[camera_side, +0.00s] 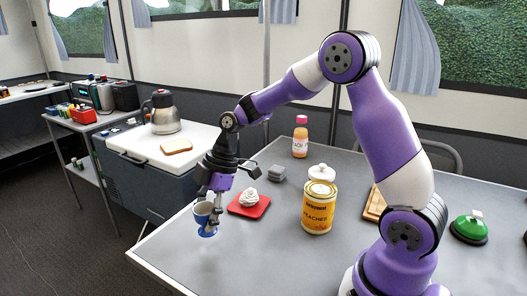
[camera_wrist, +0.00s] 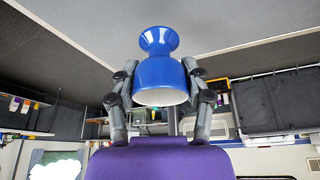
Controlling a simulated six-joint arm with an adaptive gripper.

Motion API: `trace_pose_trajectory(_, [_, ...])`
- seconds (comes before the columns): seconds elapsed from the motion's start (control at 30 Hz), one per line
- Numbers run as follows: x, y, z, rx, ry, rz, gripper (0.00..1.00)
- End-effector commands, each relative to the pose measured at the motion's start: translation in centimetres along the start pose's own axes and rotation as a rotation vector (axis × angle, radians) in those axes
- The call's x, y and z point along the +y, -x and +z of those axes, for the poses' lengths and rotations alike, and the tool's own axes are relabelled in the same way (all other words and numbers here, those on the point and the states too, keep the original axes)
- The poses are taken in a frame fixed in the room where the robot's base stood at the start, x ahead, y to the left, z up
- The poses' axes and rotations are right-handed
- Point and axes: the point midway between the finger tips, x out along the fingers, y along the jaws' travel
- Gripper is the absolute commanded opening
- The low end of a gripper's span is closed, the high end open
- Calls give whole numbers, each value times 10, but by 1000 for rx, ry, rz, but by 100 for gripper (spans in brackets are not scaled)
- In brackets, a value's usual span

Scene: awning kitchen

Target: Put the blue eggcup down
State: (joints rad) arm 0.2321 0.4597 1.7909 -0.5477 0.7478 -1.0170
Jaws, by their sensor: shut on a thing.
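The blue eggcup (camera_side: 208,231) is upright over the left part of the grey table, near its edge, in the side view. Its pale inside shows at the top. My gripper (camera_side: 212,203) points down and is shut on the eggcup's upper part. In the wrist view, the eggcup (camera_wrist: 160,72) shows the other way up, with its foot at the top of the picture and my gripper's fingers (camera_wrist: 160,85) on both sides of its bowl. I cannot tell whether the foot touches the table.
A red board (camera_side: 262,211) with a white swirled thing (camera_side: 250,198) lies just right of the eggcup. A grey block (camera_side: 277,174), a yellow peaches tin (camera_side: 318,212) and a bottle (camera_side: 300,137) stand farther right. The front of the table (camera_side: 240,265) is clear.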

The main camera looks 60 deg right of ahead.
Motion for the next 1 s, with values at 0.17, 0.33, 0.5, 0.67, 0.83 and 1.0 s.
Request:
trace_pose_trajectory(0.17, [0, -22, 10, -1, -3, -6, 14])
trace_pose_trajectory(0.33, [1, -38, 17, 0, -2, -2, 14])
trace_pose_trajectory(0.5, [1, -38, 17, 0, -1, 0, 14])
trace_pose_trajectory(0.67, [1, -40, 18, 0, -1, -1, 14])
trace_pose_trajectory(0.83, [1, -40, 18, 0, -1, 0, 86])
trace_pose_trajectory(1.0, [1, -40, 18, 0, -1, 0, 86])
